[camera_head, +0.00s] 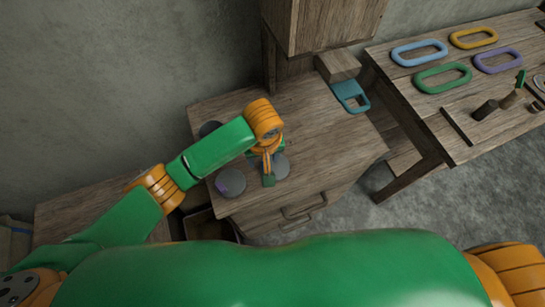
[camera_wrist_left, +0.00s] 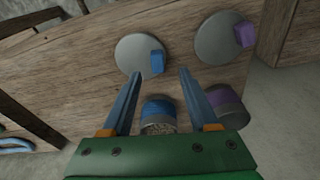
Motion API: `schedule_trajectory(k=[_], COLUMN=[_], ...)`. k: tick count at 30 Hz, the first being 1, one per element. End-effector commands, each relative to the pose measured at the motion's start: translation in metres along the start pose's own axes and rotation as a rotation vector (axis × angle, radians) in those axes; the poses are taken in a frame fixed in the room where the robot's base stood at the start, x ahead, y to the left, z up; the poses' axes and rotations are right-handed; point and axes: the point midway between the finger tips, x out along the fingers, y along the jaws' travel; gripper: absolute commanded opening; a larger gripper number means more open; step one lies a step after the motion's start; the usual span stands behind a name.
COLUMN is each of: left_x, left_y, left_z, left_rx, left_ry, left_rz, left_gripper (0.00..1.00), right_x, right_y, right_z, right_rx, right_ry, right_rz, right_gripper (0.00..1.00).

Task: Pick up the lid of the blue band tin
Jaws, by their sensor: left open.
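The lid of the blue band tin is a grey disc (camera_wrist_left: 133,54) with a blue knob (camera_wrist_left: 157,62). It lies flat on the wooden cabinet top, and its disc also shows in the head view (camera_head: 281,166). The blue band tin (camera_wrist_left: 158,112) stands uncovered behind the lid, with speckled grey contents; my arm hides it in the head view. My left gripper (camera_wrist_left: 160,74) is open and points down over the lid; it also shows in the head view (camera_head: 268,178). The blue knob appears between its fingertips; contact cannot be told. My right gripper is not in view.
A second grey lid (camera_wrist_left: 216,42) with a purple knob lies close by, near the cabinet corner. A purple-banded tin (camera_wrist_left: 225,104) stands beside the blue one. The cabinet top's right part is clear.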

Motion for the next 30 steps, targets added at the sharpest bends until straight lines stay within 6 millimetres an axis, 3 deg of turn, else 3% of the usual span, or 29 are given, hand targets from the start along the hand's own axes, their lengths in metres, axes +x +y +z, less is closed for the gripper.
schedule_trajectory(k=[6,14,18,21,30], left_x=[0.041,0.045,0.045,0.045,0.045], left_y=[0.003,0.004,0.004,0.004,0.004], left_z=[0.0,0.0,0.0,0.0,0.0], left_rx=[0.0,0.001,0.001,0.001,0.001], left_ry=[0.0,0.001,0.001,0.001,0.001], left_rz=[-0.003,0.001,0.001,0.0,0.001], left_gripper=[0.6,0.6,0.22,0.0,0.0], right_x=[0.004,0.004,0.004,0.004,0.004], right_y=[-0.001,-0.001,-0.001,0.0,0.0], right_z=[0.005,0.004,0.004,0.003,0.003], right_rx=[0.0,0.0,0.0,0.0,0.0], right_ry=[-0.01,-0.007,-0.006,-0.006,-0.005], right_rz=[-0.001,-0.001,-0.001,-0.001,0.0], right_gripper=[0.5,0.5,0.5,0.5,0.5])
